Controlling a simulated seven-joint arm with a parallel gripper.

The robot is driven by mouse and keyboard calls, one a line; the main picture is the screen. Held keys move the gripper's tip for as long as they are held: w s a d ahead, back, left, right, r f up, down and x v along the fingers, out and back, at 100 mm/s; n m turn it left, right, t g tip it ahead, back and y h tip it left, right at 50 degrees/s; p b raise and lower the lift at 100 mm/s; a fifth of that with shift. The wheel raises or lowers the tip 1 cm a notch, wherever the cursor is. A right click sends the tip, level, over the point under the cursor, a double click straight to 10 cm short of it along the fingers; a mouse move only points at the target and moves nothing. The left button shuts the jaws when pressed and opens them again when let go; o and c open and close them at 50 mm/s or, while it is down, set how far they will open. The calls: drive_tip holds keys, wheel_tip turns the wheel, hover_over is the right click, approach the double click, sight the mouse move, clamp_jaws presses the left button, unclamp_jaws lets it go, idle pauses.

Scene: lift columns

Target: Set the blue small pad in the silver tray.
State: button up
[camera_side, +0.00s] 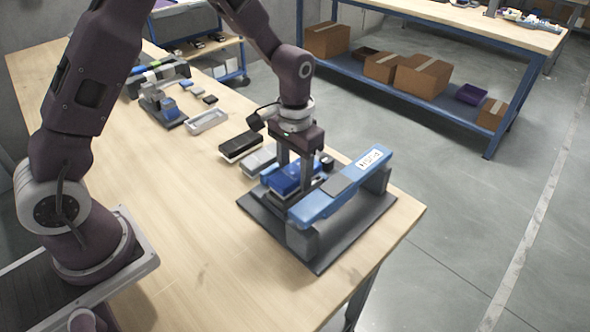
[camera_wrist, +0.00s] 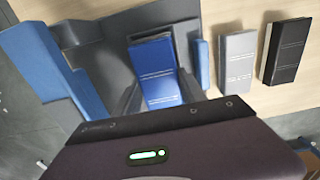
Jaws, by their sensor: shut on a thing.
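A blue pad (camera_side: 286,180) sits low over the dark base plate (camera_side: 318,262), beside the blue-topped bridge. My gripper (camera_side: 293,182) points down and is shut on this pad. The pad also shows in the wrist view (camera_wrist: 153,68), with grey finger parts at its sides. It looks about as big as the silver and black pads near it. A smaller blue pad (camera_side: 185,84) appears to lie farther back on the table, in a row of small pads. The silver tray (camera_side: 208,123) stands on the table between the two groups and looks empty.
The blue bridge (camera_side: 328,203) on grey posts stands close on the right of my gripper. A silver pad (camera_side: 258,161) and a black pad (camera_side: 240,147) lie to the left. A smaller bridge stand (camera_side: 162,104) is farther back. The table's middle (camera_side: 190,190) is clear.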

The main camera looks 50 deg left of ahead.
drive_tip(key=shift+f, duration=0.5)
idle(1.2)
drive_tip(key=o, duration=1.5)
drive_tip(key=shift+o, duration=0.4)
drive_tip(key=o, duration=0.4)
drive_tip(key=shift+r, duration=0.15)
drive_tip(key=shift+r, duration=3.65)
